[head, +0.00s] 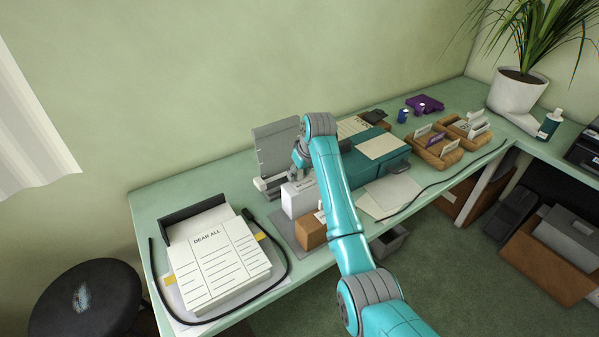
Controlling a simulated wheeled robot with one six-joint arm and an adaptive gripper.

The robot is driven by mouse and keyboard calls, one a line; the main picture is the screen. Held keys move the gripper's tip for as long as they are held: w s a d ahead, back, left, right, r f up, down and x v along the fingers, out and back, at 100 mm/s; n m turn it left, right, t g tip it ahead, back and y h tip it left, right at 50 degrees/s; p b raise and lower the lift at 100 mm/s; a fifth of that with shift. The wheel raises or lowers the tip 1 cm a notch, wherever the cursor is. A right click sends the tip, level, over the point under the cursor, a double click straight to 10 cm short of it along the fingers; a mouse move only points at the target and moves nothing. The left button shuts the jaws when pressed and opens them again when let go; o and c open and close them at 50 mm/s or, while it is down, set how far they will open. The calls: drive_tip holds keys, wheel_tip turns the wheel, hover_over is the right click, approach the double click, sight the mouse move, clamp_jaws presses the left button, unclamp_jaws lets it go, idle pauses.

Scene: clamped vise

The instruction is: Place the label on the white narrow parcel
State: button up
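A white narrow box (297,200), which looks like the white narrow parcel, stands upright near the middle of the desk. A brown box (310,232) stands against its near side, with a small white patch (320,215) that may be a label. My gripper (298,168) is small in the head view, just above and behind the top of the white box. I cannot tell whether it touches the box, whether its fingers are open, or whether it holds a label. My teal arm hides what lies right of the boxes.
A grey upright panel (277,147) stands behind the gripper. A "DEAR ALL" paper stack (217,262) lies left, with a black cable around it. A teal box (365,168) and wooden trays (434,150) stand right. The desk's left back corner is clear.

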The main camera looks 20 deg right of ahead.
sight(308, 187)
drive_tip(key=v, duration=1.2)
drive_tip(key=shift+r, duration=0.1)
